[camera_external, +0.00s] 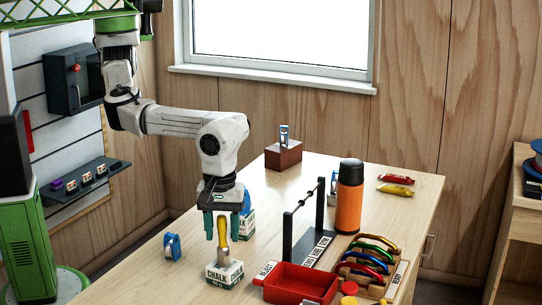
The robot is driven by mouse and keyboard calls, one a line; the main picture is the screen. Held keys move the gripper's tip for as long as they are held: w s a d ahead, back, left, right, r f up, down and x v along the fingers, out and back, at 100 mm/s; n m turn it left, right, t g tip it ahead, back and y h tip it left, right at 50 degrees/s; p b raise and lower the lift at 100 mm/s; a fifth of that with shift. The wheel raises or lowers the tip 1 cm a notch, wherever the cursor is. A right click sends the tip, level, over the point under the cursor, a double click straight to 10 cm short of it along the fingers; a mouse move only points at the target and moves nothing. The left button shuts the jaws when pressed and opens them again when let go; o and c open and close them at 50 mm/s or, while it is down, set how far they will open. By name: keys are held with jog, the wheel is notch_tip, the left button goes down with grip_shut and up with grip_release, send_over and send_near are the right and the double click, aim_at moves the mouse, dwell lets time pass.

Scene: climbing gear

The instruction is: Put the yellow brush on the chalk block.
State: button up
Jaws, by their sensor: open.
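The yellow brush (222,232) stands upright, handle up, above the chalk block (225,275) near the front left of the table. Its pale lower end appears to rest on the block's top; exact contact is hard to tell. My gripper (222,237) points straight down over it with its two teal fingers apart. The upper handle shows between the fingers, with a gap visible on each side. A second white-and-green block (246,224) stands just behind, partly hidden by my gripper, with a blue thing on it.
A blue item (172,247) lies left of the chalk block. To the right are a black bar stand (288,237), a red tray (301,283), an orange bottle (349,200) and a rack of coloured carabiners (368,262). A brown block (283,155) stands at the back. The right rear table has free room.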

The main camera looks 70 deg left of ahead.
notch_tip(320, 180, up, 12)
jog(key=shift+r+b, duration=0.15)
jog(key=shift+b, duration=0.75)
